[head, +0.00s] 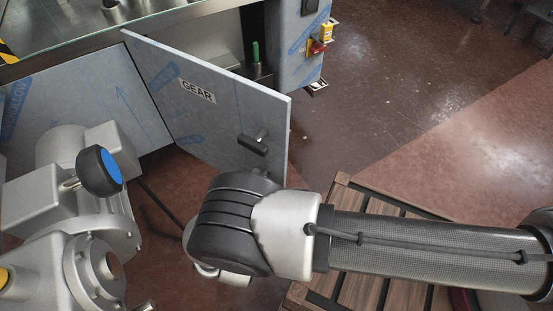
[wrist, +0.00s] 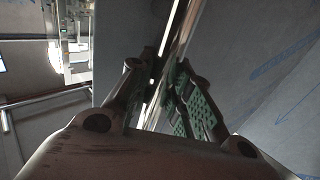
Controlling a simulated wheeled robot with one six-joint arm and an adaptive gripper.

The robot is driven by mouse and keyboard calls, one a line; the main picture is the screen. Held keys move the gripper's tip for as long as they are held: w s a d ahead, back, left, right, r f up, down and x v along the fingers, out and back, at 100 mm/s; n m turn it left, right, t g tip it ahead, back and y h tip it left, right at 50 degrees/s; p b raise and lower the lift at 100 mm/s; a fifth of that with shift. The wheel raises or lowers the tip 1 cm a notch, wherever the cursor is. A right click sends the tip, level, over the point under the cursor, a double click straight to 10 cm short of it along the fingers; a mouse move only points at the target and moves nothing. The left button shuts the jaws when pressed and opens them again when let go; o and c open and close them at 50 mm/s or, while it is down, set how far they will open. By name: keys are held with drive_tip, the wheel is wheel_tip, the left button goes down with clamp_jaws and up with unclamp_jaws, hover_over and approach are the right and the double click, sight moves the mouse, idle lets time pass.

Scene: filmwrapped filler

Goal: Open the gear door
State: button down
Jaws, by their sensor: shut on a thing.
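The gear door (head: 205,105) is a grey, film-wrapped panel with a "GEAR" label in the head view. It stands swung out at an angle from the cabinet, with a gap behind it. Its black handle (head: 253,145) is bare, with no finger on it. My wrist hides the door's lower part and my gripper in the head view. In the wrist view my gripper (wrist: 166,75) has its fingers closed around a bright, narrow upright edge, which looks like the door's edge; the exact contact spot is unclear.
A film-wrapped panel (head: 85,105) adjoins the door at left. Grey machinery with a blue-faced knob (head: 100,170) stands at lower left. A slatted wooden platform (head: 345,270) lies under my arm. Open floor (head: 390,110) stretches right of the door. A green-topped item (head: 256,52) stands behind it.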

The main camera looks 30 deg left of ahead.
drive_tip(key=s+a, duration=0.2)
drive_tip(key=s, duration=0.6)
drive_tip(key=shift+s+a, duration=0.4)
drive_tip(key=c, duration=1.3)
unclamp_jaws()
drive_tip(key=shift+s, duration=0.1)
drive_tip(key=v, duration=0.8)
